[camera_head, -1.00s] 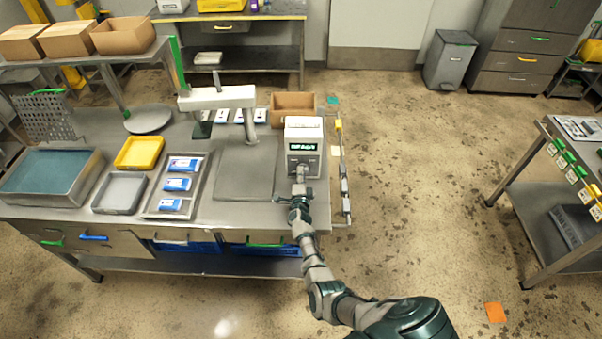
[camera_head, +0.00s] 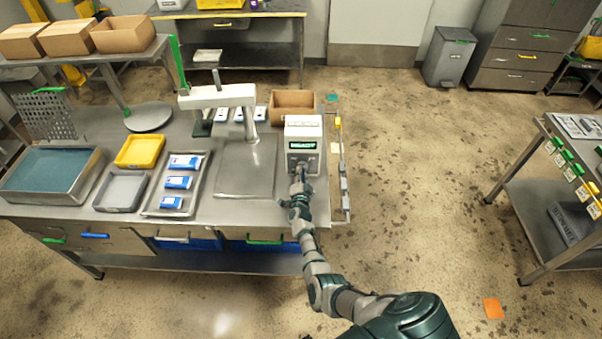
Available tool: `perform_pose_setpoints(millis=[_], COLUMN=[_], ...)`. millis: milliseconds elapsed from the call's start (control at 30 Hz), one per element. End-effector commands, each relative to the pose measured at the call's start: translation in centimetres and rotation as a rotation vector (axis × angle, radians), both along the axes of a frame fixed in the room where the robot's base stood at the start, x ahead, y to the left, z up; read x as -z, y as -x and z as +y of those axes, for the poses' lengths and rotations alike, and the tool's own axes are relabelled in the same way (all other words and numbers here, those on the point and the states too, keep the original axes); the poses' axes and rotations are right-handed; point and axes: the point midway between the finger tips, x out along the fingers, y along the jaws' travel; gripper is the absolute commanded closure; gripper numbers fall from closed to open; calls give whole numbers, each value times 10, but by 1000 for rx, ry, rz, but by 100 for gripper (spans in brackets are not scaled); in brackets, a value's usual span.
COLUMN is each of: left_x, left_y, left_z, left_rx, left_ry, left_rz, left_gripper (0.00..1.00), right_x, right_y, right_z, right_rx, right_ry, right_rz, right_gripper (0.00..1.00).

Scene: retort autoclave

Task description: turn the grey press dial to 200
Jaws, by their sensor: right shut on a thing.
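A pale control box (camera_head: 303,130) with a dark display (camera_head: 303,145) stands at the right end of the metal workbench. The display shows lit characters too blurred to read. My right gripper (camera_head: 301,174) is at the lower front of the box, shut on the grey dial there. The gripper covers the dial almost wholly, so its pointer and setting are hidden. My right arm reaches up to it from the bottom right. My left gripper is not in view.
Left of the box are a bare metal plate (camera_head: 246,178), a white press arm (camera_head: 218,97), a tray (camera_head: 152,206) of blue-and-white packs and a yellow tray (camera_head: 139,151). A cardboard box (camera_head: 292,105) stands behind. A rail (camera_head: 343,180) runs along the bench's right edge.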

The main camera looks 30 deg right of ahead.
Motion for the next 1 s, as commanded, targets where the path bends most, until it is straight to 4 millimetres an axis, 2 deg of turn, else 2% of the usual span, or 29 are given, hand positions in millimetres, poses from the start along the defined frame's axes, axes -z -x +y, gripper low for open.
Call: perform_pose_setpoints(millis=[33,267,300,367,767,867,1000], left_x=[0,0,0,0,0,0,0], left_y=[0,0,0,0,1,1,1], left_z=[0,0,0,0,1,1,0], left_rx=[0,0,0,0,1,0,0], left_ry=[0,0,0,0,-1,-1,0], left_rz=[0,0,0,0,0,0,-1], left_gripper=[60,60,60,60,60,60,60], right_x=[9,10,10,9,3,3,5], right_y=[3,3,3,2,6,16,40], right_z=[3,3,3,3,5,11,25], right_rx=[-5,-6,-6,-6,-3,-2,-1], right_ry=[-9,-11,-11,-10,-6,-5,-7], right_rz=[16,15,15,14,4,3,6], right_gripper=[100,100,76,61,60,60,60])
